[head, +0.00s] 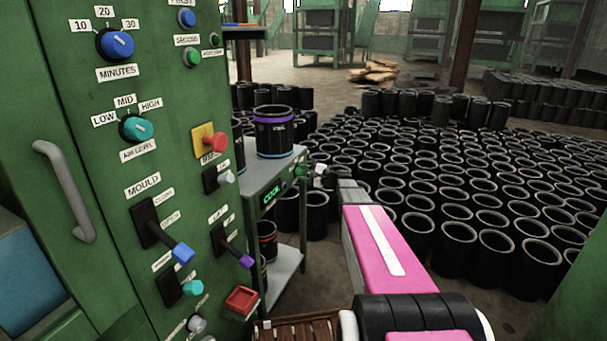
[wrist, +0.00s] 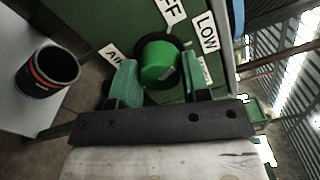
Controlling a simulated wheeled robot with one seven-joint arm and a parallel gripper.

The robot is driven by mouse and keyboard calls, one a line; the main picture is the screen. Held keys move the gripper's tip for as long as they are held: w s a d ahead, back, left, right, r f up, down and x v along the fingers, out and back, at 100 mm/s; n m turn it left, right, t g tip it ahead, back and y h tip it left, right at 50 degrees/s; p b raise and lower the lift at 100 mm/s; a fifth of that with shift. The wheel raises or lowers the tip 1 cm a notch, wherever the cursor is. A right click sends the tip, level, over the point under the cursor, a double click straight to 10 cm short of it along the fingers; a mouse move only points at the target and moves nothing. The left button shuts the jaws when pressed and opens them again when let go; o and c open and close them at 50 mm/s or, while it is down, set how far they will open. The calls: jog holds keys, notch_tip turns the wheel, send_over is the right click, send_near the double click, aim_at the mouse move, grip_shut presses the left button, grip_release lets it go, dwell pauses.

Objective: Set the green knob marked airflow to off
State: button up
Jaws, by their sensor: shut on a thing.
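The green knob (wrist: 160,64) shows in the wrist view on a green panel, between the two green fingers of my gripper (wrist: 155,82), which is shut on it. Labels around it read LOW (wrist: 205,32), a partly cut-off OFF (wrist: 169,9), a partly hidden label at right, and a partly hidden one starting "AI" (wrist: 116,60). A short pale mark shows on the knob's face; I cannot tell exactly which label it points at. In the head view my gripper (head: 306,171) is at the right end of the green COOL stand (head: 253,188); the knob is mostly hidden there.
A black sleeve with a purple band (head: 274,138) stands on the stand's top. The green control cabinet (head: 95,180) with several knobs and levers is at left. Many black sleeves (head: 440,190) cover the floor behind my arm. A brown slatted surface (head: 290,331) is at the bottom.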

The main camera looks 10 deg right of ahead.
jog(key=shift+n, duration=1.9)
jog(key=o, duration=0.9)
jog(key=v, duration=1.1)
jog(key=shift+a, duration=0.1)
